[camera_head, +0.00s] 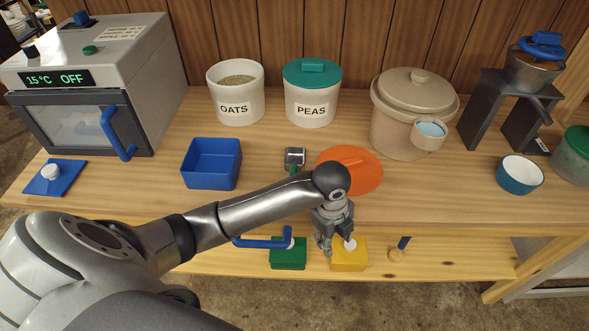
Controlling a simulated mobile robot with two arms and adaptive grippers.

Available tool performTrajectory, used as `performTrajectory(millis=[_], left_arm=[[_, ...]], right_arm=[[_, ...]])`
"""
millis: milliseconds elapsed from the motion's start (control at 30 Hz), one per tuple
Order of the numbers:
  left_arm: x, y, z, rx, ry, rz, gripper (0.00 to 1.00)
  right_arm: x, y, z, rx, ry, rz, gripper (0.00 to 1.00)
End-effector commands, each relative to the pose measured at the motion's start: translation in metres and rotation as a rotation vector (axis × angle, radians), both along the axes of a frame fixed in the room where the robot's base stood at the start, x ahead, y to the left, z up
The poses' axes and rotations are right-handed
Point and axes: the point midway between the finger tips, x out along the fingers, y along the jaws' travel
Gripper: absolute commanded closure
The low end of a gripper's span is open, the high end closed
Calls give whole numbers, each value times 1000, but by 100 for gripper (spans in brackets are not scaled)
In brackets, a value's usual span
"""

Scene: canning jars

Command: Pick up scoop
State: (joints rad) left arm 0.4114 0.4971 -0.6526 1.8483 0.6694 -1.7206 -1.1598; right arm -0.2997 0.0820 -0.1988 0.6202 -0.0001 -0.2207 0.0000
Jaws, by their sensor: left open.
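The scoop (295,157) is a small grey metal piece with a short green handle pointing toward me. It lies on the wooden table between the blue bin and the orange lid. My left arm reaches across in front of it, close to the end of its handle. My left gripper (336,246) is open and points down at the table's front edge, to the right of the scoop and nearer to me. In the picture its fingers overlap the yellow block's white knob; I cannot tell whether they touch. My right gripper is not in view.
An orange lid (365,172) lies right of the scoop, and a blue bin (211,164) stands left. The oats jar (235,107) and peas jar (311,107) stand behind. Below the front edge are a green block (288,259), a yellow block (349,260) and a blue bar handle (260,243).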

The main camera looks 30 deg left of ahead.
Motion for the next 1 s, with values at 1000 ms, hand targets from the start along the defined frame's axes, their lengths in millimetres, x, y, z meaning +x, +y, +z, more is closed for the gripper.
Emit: performTrajectory(millis=[1000], left_arm=[[66,153,91,244,208,-736,56]], right_arm=[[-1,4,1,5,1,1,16]])
